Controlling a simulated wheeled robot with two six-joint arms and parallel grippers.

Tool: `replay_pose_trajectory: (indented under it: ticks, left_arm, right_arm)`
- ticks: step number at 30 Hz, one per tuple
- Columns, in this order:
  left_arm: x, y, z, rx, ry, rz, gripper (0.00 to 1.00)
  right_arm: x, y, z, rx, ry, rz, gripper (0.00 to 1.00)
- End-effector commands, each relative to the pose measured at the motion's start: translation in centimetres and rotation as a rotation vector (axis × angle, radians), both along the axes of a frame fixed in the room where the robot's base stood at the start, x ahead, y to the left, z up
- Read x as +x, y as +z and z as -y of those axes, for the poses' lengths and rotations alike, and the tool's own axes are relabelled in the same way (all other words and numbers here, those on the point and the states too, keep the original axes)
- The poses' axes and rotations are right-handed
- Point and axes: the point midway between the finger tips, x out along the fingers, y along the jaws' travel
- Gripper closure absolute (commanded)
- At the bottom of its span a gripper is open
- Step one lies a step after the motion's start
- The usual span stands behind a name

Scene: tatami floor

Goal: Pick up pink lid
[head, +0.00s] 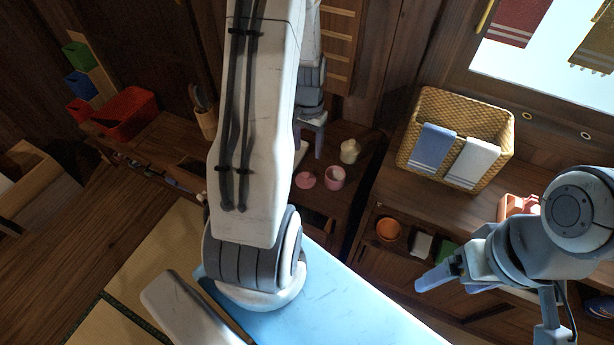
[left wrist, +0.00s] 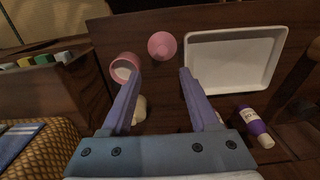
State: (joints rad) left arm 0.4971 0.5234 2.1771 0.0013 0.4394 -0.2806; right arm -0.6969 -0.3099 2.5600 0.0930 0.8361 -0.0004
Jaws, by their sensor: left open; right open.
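The pink lid (head: 306,180) lies on the dark wooden shelf in the head view, left of the open pink cup (head: 335,177). In the left wrist view the lid (left wrist: 162,45) is a round pink disc just beyond the fingertips, between the cup (left wrist: 125,68) and a white tray. My left gripper (head: 312,140) is open and empty; in the left wrist view (left wrist: 159,75) its fingers point toward the lid, with a gap between them. In the head view my arm hides part of it. My right gripper (head: 488,308) is open and empty at the lower right.
A cream jar (head: 350,150) stands behind the cup. The white tray (left wrist: 235,60) and a purple bottle (left wrist: 252,125) are right of the lid in the left wrist view. A wicker basket with towels (head: 458,137) is on the right cabinet. A red bin (head: 128,114) is far left.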

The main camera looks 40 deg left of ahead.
Motion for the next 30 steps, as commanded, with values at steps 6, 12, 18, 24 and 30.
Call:
replay_pose_trajectory:
  ticks: [6,12,18,24,30]
  left_arm:
    - [-0.4,-3.2,-0.8,-0.003,0.018,-0.007,0.39]
    - [-0.3,-5.5,-0.8,-0.001,0.018,-0.004,0.39]
    - [-0.5,-7.3,-0.6,-0.002,0.018,-0.006,0.39]
    - [-0.5,-10.1,-0.4,-0.002,0.019,-0.005,0.39]
    - [-0.4,-10.9,-0.5,0.0,0.018,-0.001,0.39]
  right_arm:
    - [0.0,0.0,0.0,0.0,0.0,0.0,0.16]
    - [0.0,0.0,0.0,0.0,0.0,0.0,0.16]
    - [0.0,0.3,0.0,0.0,0.0,0.0,0.16]
    - [0.0,0.6,0.0,0.0,0.0,0.0,0.16]
    - [0.0,0.6,0.0,0.0,0.0,0.0,0.16]
